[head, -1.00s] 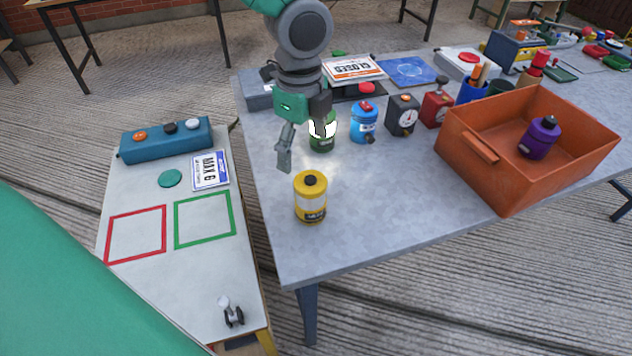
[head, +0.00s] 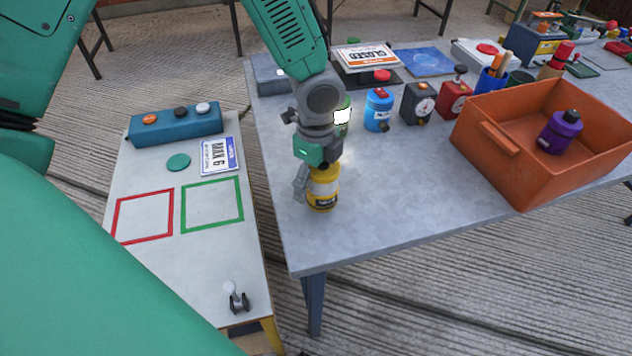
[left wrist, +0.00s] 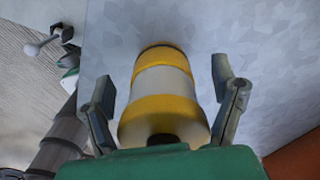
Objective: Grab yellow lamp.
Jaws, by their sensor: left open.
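The yellow lamp (head: 322,190) stands upright on the grey table near its left front part. It has a yellow body with a pale middle band. In the left wrist view the lamp (left wrist: 163,90) lies between the two fingers of my left gripper (left wrist: 165,95), with a gap on both sides. In the head view my left gripper (head: 318,178) is over the lamp and covers its top. It is open. My right gripper is not in view.
A green lamp (head: 342,117) and a blue lamp (head: 378,110) stand behind. An orange crate (head: 492,143) with a purple lamp (head: 560,132) is on the right. A lower white table (head: 175,268) with red and green squares is on the left. The front tabletop is clear.

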